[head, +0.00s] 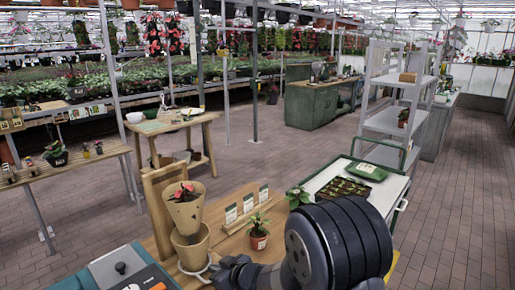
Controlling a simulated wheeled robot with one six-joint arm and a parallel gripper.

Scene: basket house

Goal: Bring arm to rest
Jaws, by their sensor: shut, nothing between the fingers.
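My arm comes in at the bottom right of the head view, its thick black links in front of the wooden bench (160,217). My gripper (217,274) is at the arm's left end, low over the front of this bench. It is shut and holds nothing. Its fingertips look close to the lower tan pot (191,250); whether they touch it I cannot tell. A tan pot with a red-leaved plant (185,212) stands in or on that lower pot.
A small potted plant (258,236) and a card holder (246,212) are on the bench. A green-and-white cart (325,178) with a seedling tray stands to the right. A grey shelf rack (385,123) is behind it. The brick floor (275,140) beyond is open.

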